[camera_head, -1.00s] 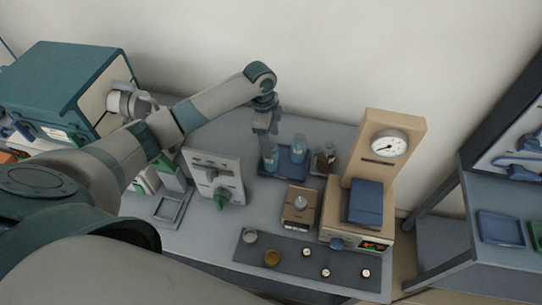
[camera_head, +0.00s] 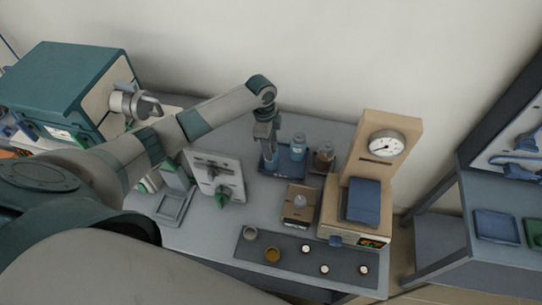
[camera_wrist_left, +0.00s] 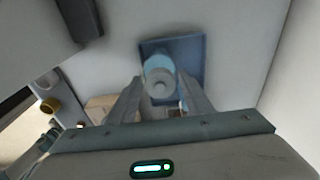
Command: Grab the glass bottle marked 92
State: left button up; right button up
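Glass bottles stand at a blue tray (camera_head: 291,175) on the bench. One blue bottle (camera_head: 270,161) is at the tray's left, partly hidden by my left gripper (camera_head: 268,147). A second blue bottle (camera_head: 298,147) stands to its right, and a brown bottle (camera_head: 323,158) farther right. No number is readable on any of them. In the left wrist view my left gripper (camera_wrist_left: 162,92) is open, with one finger on each side of a blue bottle with a grey stopper (camera_wrist_left: 160,67). I cannot tell whether the fingers touch it. My right gripper is not in view.
A grey panel device with a green knob (camera_head: 213,178) stands left of the tray. A small brown box (camera_head: 299,205) and a beige dial instrument (camera_head: 391,132) stand to the front and right. A dark mat (camera_head: 305,257) with small dishes lies at the bench's front.

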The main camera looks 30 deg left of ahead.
pick_arm(q)
grip_shut()
jog(key=shift+w+r+b, duration=0.1)
jog(key=shift+r+b, duration=0.55)
jog(key=shift+r, duration=0.25)
jog(key=shift+d+r+b, duration=0.2)
jog(key=shift+r+b, duration=0.15)
jog(key=shift+r, duration=0.25)
jog(key=shift+d+r+b, duration=0.15)
jog(key=shift+r+b, duration=0.15)
jog(key=shift+r, duration=0.3)
jog(key=s+d+r+b, duration=0.2)
jog(key=d+r+b, duration=0.1)
jog(key=d+r, duration=0.4)
jog(key=d, duration=0.3)
jog(key=shift+s+d, duration=0.35)
jog(key=shift+f, duration=0.1)
